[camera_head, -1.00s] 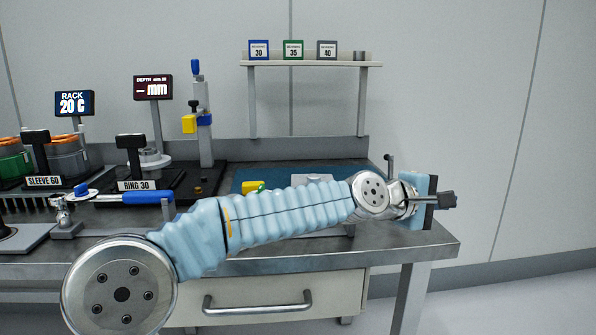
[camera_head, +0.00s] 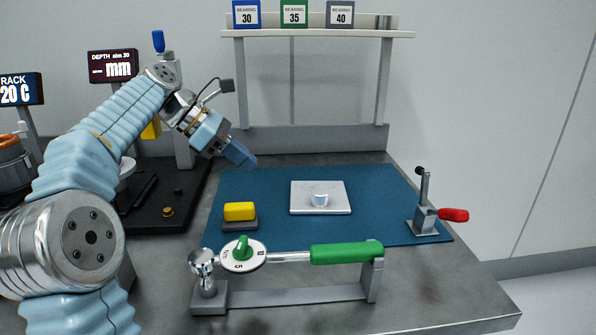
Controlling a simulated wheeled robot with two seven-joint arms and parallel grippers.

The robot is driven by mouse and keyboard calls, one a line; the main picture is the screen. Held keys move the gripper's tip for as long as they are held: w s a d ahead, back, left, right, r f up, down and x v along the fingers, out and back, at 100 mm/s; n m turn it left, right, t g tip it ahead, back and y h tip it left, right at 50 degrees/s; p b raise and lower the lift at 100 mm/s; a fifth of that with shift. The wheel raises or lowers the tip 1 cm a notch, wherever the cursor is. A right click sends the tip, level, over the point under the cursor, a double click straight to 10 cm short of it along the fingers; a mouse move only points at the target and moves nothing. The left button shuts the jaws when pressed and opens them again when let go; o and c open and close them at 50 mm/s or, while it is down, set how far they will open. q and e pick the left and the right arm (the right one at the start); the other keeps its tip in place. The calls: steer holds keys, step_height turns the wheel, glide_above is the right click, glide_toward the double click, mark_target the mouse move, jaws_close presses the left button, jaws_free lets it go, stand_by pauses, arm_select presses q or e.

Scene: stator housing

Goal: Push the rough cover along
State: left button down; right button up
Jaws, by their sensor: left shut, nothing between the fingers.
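My left gripper (camera_head: 243,158) is shut and empty. It points down and right above the mat's back left corner, apart from the plate and to its upper left. My right gripper is out of view.
A yellow-topped block (camera_head: 239,211) sits on the mat left of the plate. A red-handled clamp (camera_head: 424,214) stands at the mat's right edge. A green-handled torque wrench (camera_head: 345,253) lies on a stand in front. A shelf (camera_head: 318,33) with bearing boxes is behind.

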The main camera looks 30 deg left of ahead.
arm_select(q)
glide_toward(311, 198)
steer(key=f, duration=0.3)
steer(key=shift+a+f, duration=0.3)
steer(key=shift+f, duration=0.1)
steer(key=w+d, duration=0.2)
steer(key=d, duration=0.1)
steer(key=shift+f, duration=0.2)
steer(key=shift+w+d, duration=0.25)
steer(key=shift+d, duration=0.25)
